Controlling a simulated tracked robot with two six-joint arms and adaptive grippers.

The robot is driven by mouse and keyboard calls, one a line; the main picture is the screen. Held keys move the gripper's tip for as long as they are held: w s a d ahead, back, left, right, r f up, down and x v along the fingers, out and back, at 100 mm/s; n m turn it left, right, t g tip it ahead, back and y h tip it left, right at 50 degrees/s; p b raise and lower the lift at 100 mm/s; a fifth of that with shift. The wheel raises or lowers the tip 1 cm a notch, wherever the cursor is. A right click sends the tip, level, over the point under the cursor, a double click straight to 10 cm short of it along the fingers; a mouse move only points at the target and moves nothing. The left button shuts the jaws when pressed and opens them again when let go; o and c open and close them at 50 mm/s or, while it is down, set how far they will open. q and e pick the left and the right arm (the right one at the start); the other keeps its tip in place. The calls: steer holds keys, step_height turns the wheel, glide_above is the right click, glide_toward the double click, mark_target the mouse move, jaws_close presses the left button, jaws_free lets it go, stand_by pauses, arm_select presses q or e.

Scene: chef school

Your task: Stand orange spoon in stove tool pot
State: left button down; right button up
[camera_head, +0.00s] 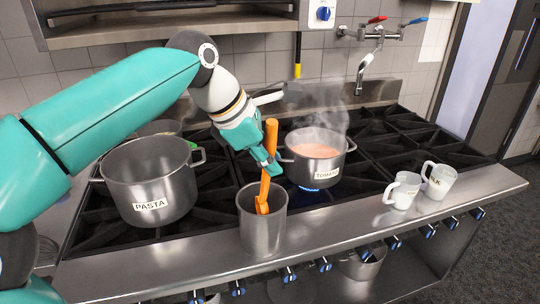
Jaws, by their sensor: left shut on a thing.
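The orange spoon (266,180) is near upright, slightly tilted. Its lower end is at the mouth of the steel tool pot (262,229), inside the rim as seen from here. The tool pot stands on the stove's front steel ledge. My left gripper (269,167) is shut on the spoon's handle above the tool pot. How deep the spoon's lower end reaches is hard to tell. My right gripper is not in view.
A large pot labelled PASTA (150,184) stands left on the burners. A steaming pot labelled TOMATO (314,160) stands behind right over a blue flame. Two white mugs, one in front (402,190) and one behind (439,181), stand on the ledge at right. Blue knobs line the front.

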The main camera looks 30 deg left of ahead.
mark_target(267, 188)
arm_select(q)
steer(key=shift+w+a+f+b, duration=0.2)
steer(key=shift+f+b, duration=0.4)
steer(key=shift+f, duration=0.45)
steer(key=shift+w+a+f+b, duration=0.2)
steer(key=shift+f+b, duration=0.4)
steer(key=shift+f, duration=0.4)
steer(key=shift+w+a+f+b, duration=0.1)
steer(key=shift+a+f+b, duration=0.15)
steer(key=shift+f+b, duration=0.6)
steer(key=shift+f, duration=0.2)
steer(key=c, duration=0.9)
jaws_free()
steer(key=v, duration=1.2)
steer(key=shift+f, duration=0.1)
